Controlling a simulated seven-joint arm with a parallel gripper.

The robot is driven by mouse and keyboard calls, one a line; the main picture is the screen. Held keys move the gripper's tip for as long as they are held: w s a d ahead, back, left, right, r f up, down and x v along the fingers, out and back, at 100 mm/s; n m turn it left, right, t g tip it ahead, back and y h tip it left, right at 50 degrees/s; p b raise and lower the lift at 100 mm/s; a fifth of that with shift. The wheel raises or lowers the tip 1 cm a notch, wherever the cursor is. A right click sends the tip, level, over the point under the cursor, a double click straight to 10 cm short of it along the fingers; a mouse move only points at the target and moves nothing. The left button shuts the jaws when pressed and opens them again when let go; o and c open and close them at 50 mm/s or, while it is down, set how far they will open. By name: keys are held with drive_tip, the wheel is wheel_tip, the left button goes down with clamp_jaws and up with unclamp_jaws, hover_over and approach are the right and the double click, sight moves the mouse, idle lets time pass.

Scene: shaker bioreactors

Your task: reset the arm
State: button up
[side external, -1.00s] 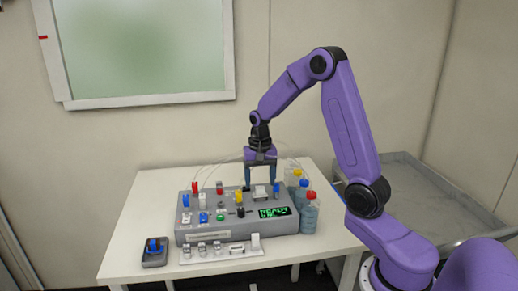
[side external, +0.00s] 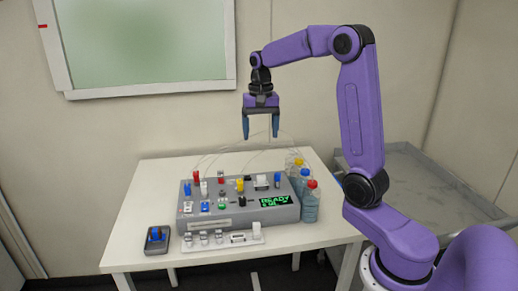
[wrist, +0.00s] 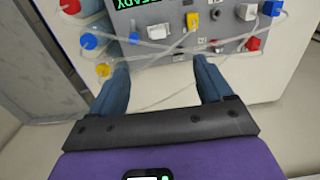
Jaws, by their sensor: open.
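My gripper (side external: 261,129) hangs in the air, pointing down, well above the grey control panel box (side external: 240,214) on the white table. Its two blue fingers are apart with nothing between them. The wrist view also shows the open gripper (wrist: 158,78), with the panel beyond the fingertips. The panel carries red, blue, yellow, white, black and green knobs and switches. Its display (side external: 275,200) shows green text that reads "READY" on the top line.
Several capped bottles (side external: 311,203) stand at the panel's right end, joined by thin clear tubes. A small black box with a blue switch (side external: 156,236) sits at front left. A white strip of fittings (side external: 222,240) lies before the panel. A grey cart (side external: 420,185) stands at right.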

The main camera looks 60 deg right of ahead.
drive_tip(key=s+a+f+n, duration=0.1)
drive_tip(key=s+a+n, duration=0.4)
drive_tip(key=a, duration=0.3)
drive_tip(key=s+a+f+n, duration=0.1)
drive_tip(key=s+a+n, duration=0.4)
drive_tip(key=a, duration=0.3)
drive_tip(key=s+a+f+n, duration=0.1)
drive_tip(key=s+f+n, duration=0.1)
drive_tip(key=s+n, duration=0.3)
drive_tip(key=s+a+f+n, duration=0.2)
drive_tip(key=s+n, duration=0.4)
drive_tip(key=s, duration=0.8)
drive_tip(key=shift+a+f+n, duration=0.15)
drive_tip(key=shift+f+n, duration=0.1)
drive_tip(key=shift+n, duration=0.05)
drive_tip(key=shift+w, duration=0.1)
